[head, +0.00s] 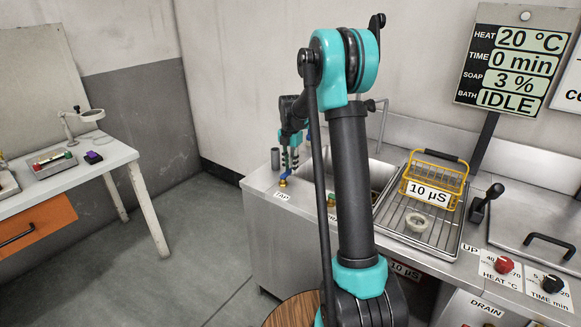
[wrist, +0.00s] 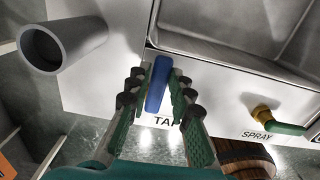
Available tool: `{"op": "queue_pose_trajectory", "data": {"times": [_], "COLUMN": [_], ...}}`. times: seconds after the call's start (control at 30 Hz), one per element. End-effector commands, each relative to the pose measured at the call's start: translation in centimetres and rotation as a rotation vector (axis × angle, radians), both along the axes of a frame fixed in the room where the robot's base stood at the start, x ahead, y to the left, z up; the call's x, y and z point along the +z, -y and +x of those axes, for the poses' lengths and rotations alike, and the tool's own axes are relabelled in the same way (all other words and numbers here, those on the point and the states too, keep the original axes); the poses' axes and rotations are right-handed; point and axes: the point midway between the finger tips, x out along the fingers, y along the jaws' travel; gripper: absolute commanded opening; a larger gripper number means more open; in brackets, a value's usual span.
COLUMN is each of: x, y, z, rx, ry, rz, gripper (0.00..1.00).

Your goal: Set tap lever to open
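The tap lever is a blue handle (wrist: 158,84) in the wrist view, above a partly hidden label starting "TA". In the head view its blue handle (head: 293,177) and brass fitting (head: 283,183) show at the left front of the sink unit, behind the TAP label (head: 282,196). My gripper (head: 290,160) points down just over the lever. In the wrist view my gripper (wrist: 157,95) is open, with one finger on each side of the blue handle. Whether either finger touches it I cannot tell.
A grey cylinder (wrist: 62,43) stands left of the lever. A green spray lever (wrist: 285,127) with a brass fitting is to the right. The sink basin (wrist: 240,35) lies behind. A yellow basket (head: 432,182) sits on the drain rack. A round wooden top (head: 290,311) stands in front.

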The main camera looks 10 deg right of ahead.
Motion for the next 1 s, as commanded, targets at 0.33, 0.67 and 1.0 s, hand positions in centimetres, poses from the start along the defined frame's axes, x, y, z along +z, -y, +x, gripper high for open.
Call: {"op": "queue_pose_trajectory", "data": {"times": [0.33,0.67,1.0], "x": [0.0,2.8,9.4], "y": [0.0,0.0,0.0], "z": [0.0,-0.1,-0.1], "rx": [-0.001,-0.002,-0.001], "ry": [-0.001,-0.001,-0.001], "rz": [0.0,0.0,0.0], "gripper": [0.4,0.4,0.4]}}
